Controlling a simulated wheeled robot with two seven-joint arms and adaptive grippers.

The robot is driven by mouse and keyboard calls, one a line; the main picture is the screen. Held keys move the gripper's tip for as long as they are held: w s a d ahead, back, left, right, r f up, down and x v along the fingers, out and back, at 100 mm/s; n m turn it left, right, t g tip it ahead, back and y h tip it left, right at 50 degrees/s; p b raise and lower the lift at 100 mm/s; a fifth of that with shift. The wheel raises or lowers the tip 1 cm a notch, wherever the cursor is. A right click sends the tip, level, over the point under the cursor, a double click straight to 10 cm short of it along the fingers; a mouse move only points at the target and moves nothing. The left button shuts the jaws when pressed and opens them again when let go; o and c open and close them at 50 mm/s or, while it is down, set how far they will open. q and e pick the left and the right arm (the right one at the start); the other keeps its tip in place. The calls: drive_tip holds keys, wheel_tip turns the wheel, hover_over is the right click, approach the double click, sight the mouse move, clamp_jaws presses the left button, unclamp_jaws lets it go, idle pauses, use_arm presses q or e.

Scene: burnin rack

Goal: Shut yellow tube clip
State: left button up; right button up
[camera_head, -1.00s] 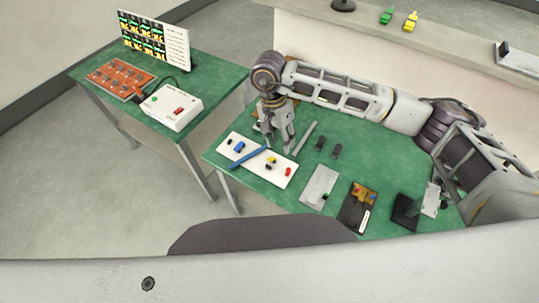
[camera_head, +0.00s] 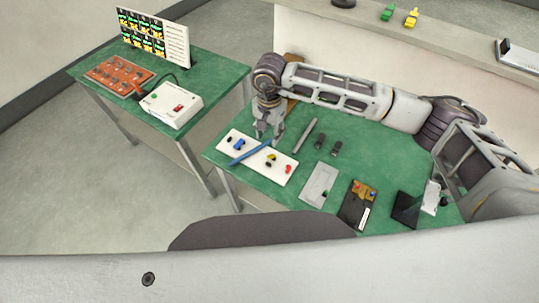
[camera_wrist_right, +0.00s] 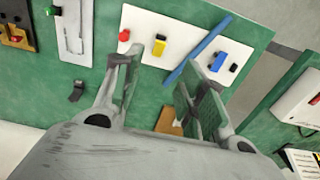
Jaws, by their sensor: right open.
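The yellow tube clip (camera_head: 271,156) is a small yellow and black part on the white board (camera_head: 257,174), between the red clip (camera_head: 288,169) and a blue tube (camera_head: 249,153) lying slantwise across the board. It also shows in the right wrist view (camera_wrist_right: 159,45), beyond my fingers. Whether its jaw is open or shut is too small to tell. My right gripper (camera_head: 267,135) is open and empty, above the board's far edge and apart from the clip; its spread fingers show in the wrist view (camera_wrist_right: 158,85). My left gripper is not in view.
A blue clip (camera_head: 239,145) sits on the board's left part. A grey rod (camera_head: 304,135), two small dark parts (camera_head: 328,147), a grey plate (camera_head: 319,184) and a dark box (camera_head: 358,205) lie rightward on the green table (camera_head: 372,160). A second table (camera_head: 215,72) stands left.

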sight(269, 157)
idle(0.4)
drive_tip(key=shift+f+p, duration=1.6)
drive_tip(key=shift+f, duration=5.3)
clamp_jaws()
